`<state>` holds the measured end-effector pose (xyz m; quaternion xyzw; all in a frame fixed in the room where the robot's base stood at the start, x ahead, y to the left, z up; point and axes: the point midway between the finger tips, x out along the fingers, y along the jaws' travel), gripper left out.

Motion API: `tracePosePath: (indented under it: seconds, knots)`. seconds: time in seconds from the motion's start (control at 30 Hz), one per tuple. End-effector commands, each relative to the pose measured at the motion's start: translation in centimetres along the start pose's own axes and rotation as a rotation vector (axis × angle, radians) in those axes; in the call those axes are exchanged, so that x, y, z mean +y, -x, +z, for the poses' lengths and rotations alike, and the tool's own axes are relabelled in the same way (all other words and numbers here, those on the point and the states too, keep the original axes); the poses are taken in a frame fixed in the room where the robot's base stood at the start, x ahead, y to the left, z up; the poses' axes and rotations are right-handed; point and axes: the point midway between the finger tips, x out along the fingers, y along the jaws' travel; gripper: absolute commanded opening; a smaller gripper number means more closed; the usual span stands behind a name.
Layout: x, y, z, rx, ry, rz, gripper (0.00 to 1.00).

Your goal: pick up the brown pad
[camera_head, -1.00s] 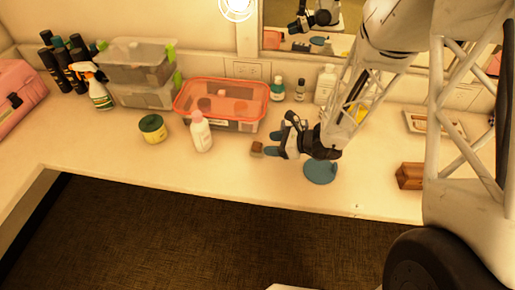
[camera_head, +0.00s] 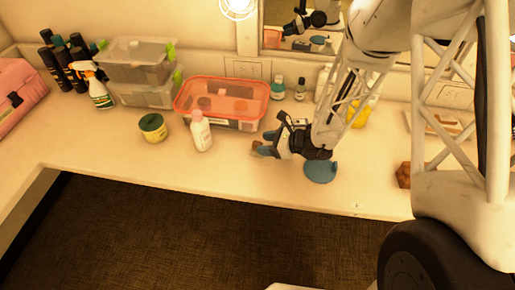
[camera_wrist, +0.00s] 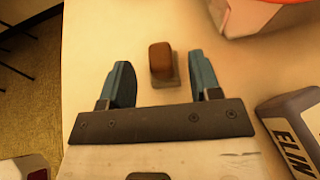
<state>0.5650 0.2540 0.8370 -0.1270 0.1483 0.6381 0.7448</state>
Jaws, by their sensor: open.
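The brown pad (camera_head: 256,147) is a small brown block on the white counter, mostly behind my fingertips in the head view. In the wrist view the brown pad (camera_wrist: 161,60) stands on a greyish base, between the two blue fingers as pictured. My gripper (camera_head: 265,144) is open, low over the counter, with its fingers pointing left at the pad. In the wrist view my gripper (camera_wrist: 159,70) has a visible gap on each side of the pad, and neither finger appears to touch it. The exact height of the fingertips over the counter is hard to tell.
A white bottle (camera_head: 201,133) stands left of the pad, with a green jar (camera_head: 153,127) further left. A red-rimmed tub (camera_head: 222,103) is behind. The counter's front edge is close; the counter between is clear.

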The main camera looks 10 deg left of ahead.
Motion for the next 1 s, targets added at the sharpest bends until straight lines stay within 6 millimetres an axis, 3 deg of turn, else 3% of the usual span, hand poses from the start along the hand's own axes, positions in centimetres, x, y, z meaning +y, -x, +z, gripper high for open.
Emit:
tracePosePath:
  seconds: [0.43, 1.0]
  knots:
    - [0.0, -0.5, 0.0, 0.000, 0.000, 0.001, 0.57]
    - [0.0, -5.0, 0.1, -0.001, 0.001, 0.001, 0.57]
